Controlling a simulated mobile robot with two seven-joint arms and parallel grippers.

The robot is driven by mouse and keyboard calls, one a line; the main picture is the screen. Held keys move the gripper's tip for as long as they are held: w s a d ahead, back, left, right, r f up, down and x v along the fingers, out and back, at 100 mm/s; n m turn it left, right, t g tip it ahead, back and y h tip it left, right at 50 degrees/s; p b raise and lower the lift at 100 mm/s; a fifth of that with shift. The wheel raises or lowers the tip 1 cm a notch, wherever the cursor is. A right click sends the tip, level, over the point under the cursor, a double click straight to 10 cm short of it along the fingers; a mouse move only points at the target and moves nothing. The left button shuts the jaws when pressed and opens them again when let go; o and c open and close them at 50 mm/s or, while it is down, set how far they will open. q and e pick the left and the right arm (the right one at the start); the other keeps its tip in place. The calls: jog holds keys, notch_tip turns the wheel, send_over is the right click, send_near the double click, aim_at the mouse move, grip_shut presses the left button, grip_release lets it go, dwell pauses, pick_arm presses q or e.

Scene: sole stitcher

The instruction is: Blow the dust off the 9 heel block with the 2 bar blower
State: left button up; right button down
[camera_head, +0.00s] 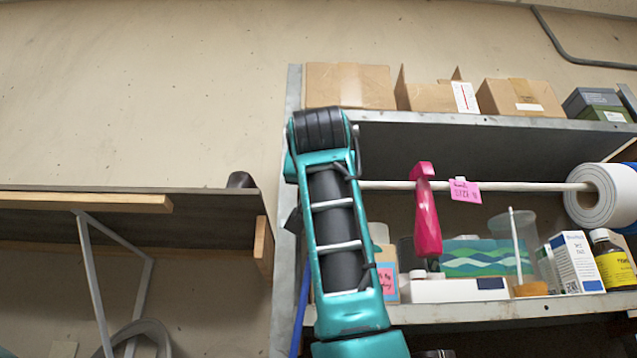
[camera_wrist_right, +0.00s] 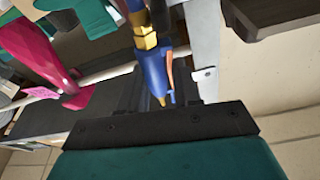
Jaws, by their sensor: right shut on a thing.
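The blower (camera_wrist_right: 153,68), a blue tool with a brass fitting, is at the top centre of the right wrist view. My right gripper (camera_wrist_right: 160,97) is shut on it; its fingertips are hard to make out. The head view shows a teal and black arm of mine but not the right gripper or the blower. I cannot pick out the 9 heel block for sure. A dark rounded thing (camera_head: 241,180) sits at the right end of the left shelf, too small to identify. My left gripper is in neither view.
A pink object (camera_head: 427,220) hangs from a white rod beside a pink tag (camera_head: 465,190). The metal shelf unit (camera_head: 470,122) holds boxes (camera_head: 350,86), bottles (camera_head: 610,260) and a white roll (camera_head: 603,195). The left wooden shelf (camera_head: 200,220) is mostly bare.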

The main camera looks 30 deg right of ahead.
jog(key=shift+a, duration=0.2)
jog(key=shift+r, duration=0.25)
dwell(0.3)
jog(key=shift+r, duration=0.35)
jog(key=shift+r, duration=0.1)
jog(key=s+a+b, duration=0.3)
jog(key=s+a, duration=0.2)
jog(key=s, duration=0.6)
jog(key=shift+s+a, duration=0.3)
jog(key=shift+a, duration=0.05)
dwell(0.9)
